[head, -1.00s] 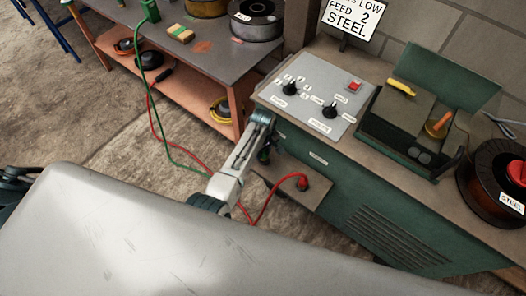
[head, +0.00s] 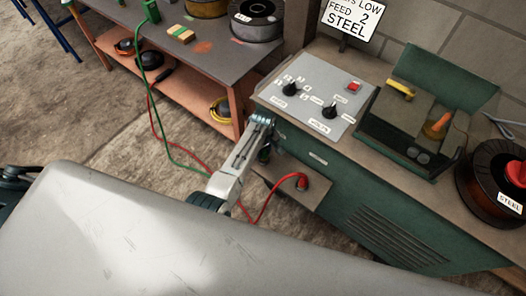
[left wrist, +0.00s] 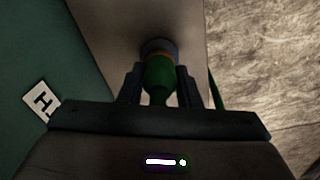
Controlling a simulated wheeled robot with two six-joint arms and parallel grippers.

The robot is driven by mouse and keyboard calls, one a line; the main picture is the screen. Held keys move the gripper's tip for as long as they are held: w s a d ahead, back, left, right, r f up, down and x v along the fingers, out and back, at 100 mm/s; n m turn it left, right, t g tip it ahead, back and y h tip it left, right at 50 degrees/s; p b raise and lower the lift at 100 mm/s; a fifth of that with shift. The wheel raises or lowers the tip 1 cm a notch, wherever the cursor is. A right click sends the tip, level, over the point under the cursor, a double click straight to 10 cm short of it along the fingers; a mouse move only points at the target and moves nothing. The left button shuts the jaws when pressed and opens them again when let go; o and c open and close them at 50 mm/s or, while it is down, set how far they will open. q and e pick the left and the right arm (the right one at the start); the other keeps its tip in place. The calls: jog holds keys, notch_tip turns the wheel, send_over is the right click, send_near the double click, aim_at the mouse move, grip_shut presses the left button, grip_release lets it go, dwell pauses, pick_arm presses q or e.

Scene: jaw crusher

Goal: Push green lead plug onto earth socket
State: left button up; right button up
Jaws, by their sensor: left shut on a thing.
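My left gripper (head: 264,152) reaches in beside the green machine's front, above the brown connection panel. In the left wrist view its two fingers (left wrist: 159,88) are shut on the green lead plug (left wrist: 158,76), one on each side. The plug's far end lines up with the round grey earth socket (left wrist: 158,46) on the panel, with an orange band between them. I cannot tell how deep the plug sits. The green lead (head: 146,60) runs from a green clamp (head: 150,10) on the bench down behind my arm. The right gripper is not in view.
A red plug (head: 302,182) sits on the brown panel (head: 318,190), its red lead looping below my arm. The welding machine (head: 390,215) stands to the right. A steel bench (head: 215,55) with spools is at the back. Concrete floor (head: 110,140) is free on the left.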

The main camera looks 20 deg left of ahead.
pick_arm(q)
jog(key=shift+f, duration=0.6)
dwell(0.6)
jog(key=o, duration=1)
notch_tip(320, 180, up, 11)
jog(key=shift+f, duration=0.1)
